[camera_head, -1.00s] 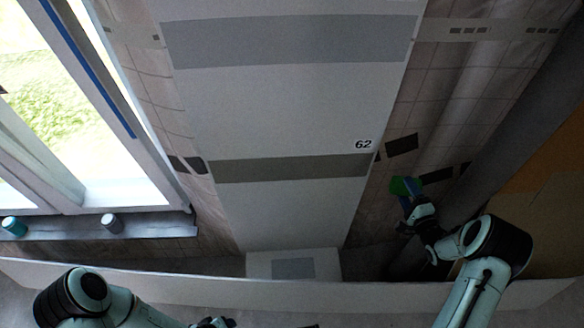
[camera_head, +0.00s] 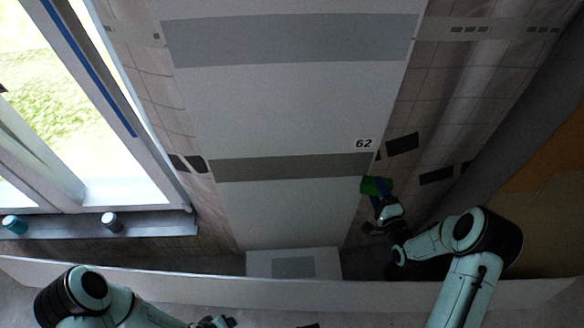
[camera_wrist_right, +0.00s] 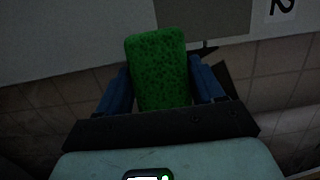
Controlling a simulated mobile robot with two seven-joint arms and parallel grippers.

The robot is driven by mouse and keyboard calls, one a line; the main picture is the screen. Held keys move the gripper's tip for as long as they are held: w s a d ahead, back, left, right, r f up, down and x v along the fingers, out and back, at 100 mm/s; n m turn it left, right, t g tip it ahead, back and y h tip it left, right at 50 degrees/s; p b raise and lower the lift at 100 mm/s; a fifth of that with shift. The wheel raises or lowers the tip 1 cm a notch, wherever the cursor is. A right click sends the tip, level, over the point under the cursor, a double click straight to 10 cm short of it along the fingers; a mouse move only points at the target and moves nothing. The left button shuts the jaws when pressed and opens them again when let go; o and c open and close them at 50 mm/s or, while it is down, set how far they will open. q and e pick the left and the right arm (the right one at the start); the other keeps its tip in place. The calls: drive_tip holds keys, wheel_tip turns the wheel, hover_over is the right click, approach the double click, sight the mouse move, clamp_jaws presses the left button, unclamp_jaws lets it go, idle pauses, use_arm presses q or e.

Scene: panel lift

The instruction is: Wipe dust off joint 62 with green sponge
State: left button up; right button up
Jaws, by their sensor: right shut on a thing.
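Joint 62 is the dark grey-brown strip (camera_head: 290,167) across the white ceiling panel, with the label 62 (camera_head: 363,143) just above its right end. The green sponge (camera_head: 377,186) is just below and right of the strip's right end, near the panel's right edge. My right gripper (camera_head: 381,194) is shut on the sponge. In the right wrist view the sponge (camera_wrist_right: 158,70) stands upright between the blue fingers, and part of the label shows at top right. Contact between sponge and panel cannot be told. My left gripper (camera_head: 216,322) is at the bottom edge, partly cut off.
A lighter grey strip (camera_head: 290,40) crosses the panel higher up. Right of the panel is a tiled gap with dark patches (camera_head: 403,143) and a grey beam (camera_head: 500,125). A window (camera_head: 70,130) with two small containers on its sill is at the left.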

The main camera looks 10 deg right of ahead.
drive_tip(key=shift+w+a+b, duration=0.6)
drive_tip(key=shift+a+b, duration=0.05)
drive_tip(key=shift+a, duration=2.4)
drive_tip(key=shift+w+a+b, duration=0.65)
drive_tip(key=shift+a, duration=2.35)
drive_tip(key=shift+w+a+b, duration=0.6)
drive_tip(key=shift+a+b, duration=0.05)
drive_tip(key=shift+a, duration=2.4)
drive_tip(key=s+a, duration=0.1)
drive_tip(key=s, duration=0.6)
drive_tip(key=shift+w+a+b, duration=0.1)
drive_tip(key=shift+b, duration=0.2)
